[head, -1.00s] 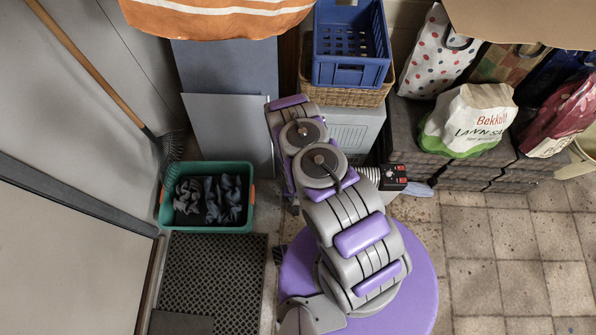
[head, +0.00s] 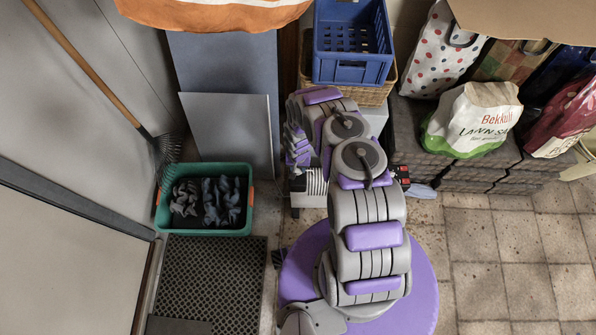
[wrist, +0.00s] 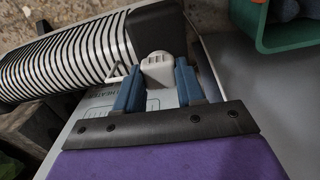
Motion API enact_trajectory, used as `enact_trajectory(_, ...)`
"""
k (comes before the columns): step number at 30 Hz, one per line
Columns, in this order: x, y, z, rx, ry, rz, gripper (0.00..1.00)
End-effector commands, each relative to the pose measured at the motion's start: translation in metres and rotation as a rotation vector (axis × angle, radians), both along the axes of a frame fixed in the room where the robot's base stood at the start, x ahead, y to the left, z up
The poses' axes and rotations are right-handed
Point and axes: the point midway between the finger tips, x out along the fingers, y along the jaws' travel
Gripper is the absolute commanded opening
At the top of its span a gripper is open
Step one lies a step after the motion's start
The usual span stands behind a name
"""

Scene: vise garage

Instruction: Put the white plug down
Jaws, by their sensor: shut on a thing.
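The white plug (wrist: 155,66) is in the wrist view, between the two blue fingertips of my gripper (wrist: 158,72). My gripper is shut on it. The plug and fingers are over a light grey surface with printed lettering that reads like "heater" (wrist: 98,101). I cannot tell whether the plug touches that surface. In the head view my arm hides the plug and the fingertips.
A ribbed black-and-white part (wrist: 60,66) lies close left of the plug. A green bin (head: 205,232) holds dark gloves. A grey panel (head: 228,135) leans behind it. A blue crate (head: 352,40) sits on a wicker basket. Tiled floor (head: 505,245) at right is open.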

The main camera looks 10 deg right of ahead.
Motion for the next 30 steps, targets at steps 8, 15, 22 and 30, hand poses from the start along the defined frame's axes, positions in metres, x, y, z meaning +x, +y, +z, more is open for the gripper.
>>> enact_trajectory(8, 0.0, 0.0, -0.037, 0.0, 0.0, 0.0, 0.0)
enact_trajectory(15, 0.001, 0.0, -0.035, 0.001, -0.001, 0.0, 0.43)
enact_trajectory(22, 0.001, 0.0, -0.035, 0.001, -0.001, 0.0, 0.64)
enact_trajectory(30, 0.001, 0.0, -0.033, 0.001, -0.001, 0.0, 0.64)
